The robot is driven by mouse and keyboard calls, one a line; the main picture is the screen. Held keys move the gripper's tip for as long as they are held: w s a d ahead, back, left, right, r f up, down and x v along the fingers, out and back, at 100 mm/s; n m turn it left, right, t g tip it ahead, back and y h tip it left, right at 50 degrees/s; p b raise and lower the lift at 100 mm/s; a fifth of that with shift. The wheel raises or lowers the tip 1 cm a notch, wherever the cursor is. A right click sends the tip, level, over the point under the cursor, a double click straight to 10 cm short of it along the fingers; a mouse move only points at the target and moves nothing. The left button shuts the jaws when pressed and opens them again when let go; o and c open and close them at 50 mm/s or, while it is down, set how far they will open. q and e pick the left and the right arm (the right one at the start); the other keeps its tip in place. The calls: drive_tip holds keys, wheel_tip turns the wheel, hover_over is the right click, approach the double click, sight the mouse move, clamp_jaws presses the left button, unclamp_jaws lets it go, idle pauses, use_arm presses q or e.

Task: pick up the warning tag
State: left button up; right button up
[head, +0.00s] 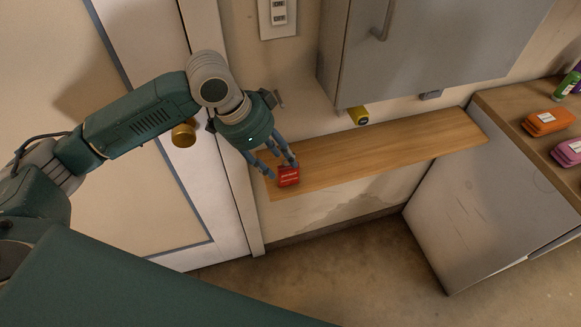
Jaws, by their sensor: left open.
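The warning tag appears to be the small red piece (288,177) with faint pale lettering on the left end of the wooden shelf (390,148). My left gripper (282,167) comes down over it from above. Its fingers are open, with the tips at the upper edge and sides of the red piece. I cannot tell whether they touch it. The fingers hide part of its upper edge. My right gripper is not in view.
A grey cabinet (430,50) hangs above the shelf, with a yellow item (359,116) below it. A door with a brass knob (184,134) is at left. Orange (547,122) and pink (570,151) packs lie on the right counter. The shelf's middle is clear.

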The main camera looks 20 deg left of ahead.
sight(284, 168)
use_arm(q)
drive_tip(key=x, duration=0.2)
drive_tip(key=shift+w+d+f, duration=0.1)
drive_tip(key=shift+f, duration=0.25)
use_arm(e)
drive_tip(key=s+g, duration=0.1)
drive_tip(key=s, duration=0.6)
use_arm(q)
drive_tip(key=p+x, duration=0.1)
drive_tip(key=x, duration=0.3)
drive_tip(key=shift+d+f, duration=0.1)
drive_tip(key=shift+f, duration=0.1)
drive_tip(key=shift+w+f, duration=0.15)
drive_tip(key=shift+f, duration=0.15)
drive_tip(key=c, duration=0.6)
clamp_jaws()
drive_tip(key=shift+r, duration=0.2)
wheel_tip(284, 168, up, 20)
drive_tip(key=shift+f+b, duration=0.2)
drive_tip(key=shift+b, duration=0.2)
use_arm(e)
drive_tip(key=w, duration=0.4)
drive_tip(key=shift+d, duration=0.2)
